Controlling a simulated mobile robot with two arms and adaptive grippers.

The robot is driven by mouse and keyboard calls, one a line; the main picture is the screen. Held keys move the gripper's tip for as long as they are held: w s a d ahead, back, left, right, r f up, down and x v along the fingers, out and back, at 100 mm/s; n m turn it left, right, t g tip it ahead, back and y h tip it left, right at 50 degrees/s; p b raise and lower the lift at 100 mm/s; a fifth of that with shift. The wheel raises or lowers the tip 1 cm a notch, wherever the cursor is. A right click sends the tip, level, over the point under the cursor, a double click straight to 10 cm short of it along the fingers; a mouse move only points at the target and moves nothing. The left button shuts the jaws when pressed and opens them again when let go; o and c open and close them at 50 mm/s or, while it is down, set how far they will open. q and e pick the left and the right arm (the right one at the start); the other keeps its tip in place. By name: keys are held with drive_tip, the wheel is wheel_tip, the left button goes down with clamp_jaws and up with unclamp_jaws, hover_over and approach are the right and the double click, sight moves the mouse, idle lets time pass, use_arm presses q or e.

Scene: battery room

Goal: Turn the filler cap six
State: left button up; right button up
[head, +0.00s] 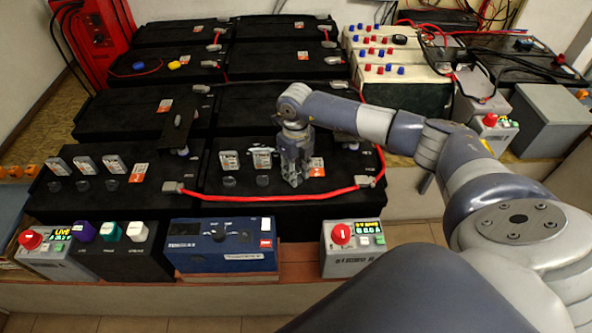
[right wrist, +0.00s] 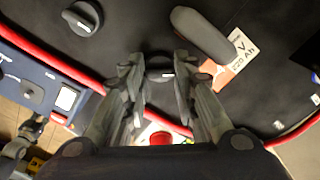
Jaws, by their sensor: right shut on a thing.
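My right gripper (head: 295,180) reaches down onto the front right black battery (head: 215,205), at the right end of its row of dark filler caps. In the right wrist view its two fingers (right wrist: 160,78) are closed on either side of a dark round filler cap (right wrist: 160,66), which they mostly hide. Two more dark caps, one (head: 229,181) and another (head: 262,180), stand to its left, with white tags behind them. A neighbouring cap with a light mark (right wrist: 83,18) shows in the right wrist view. My left gripper is out of view.
A red cable (head: 270,198) runs along the battery's front and right edges. A dark grey rounded piece (right wrist: 203,34) lies close beyond the fingers. In front stand a blue box (head: 222,246) and a grey box with a red knob (head: 352,247). The front left battery (head: 140,205) has similar caps.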

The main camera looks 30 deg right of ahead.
drive_tip(key=m, duration=0.4)
drive_tip(key=shift+w+r+p, duration=0.1)
drive_tip(key=shift+r+p, duration=0.05)
drive_tip(key=shift+p, duration=0.15)
drive_tip(key=shift+m+p, duration=0.3)
drive_tip(key=shift+m, duration=1.8)
drive_tip(key=o, duration=0.8)
drive_tip(key=shift+c, duration=0.2)
wheel_tip(320, 180, up, 12)
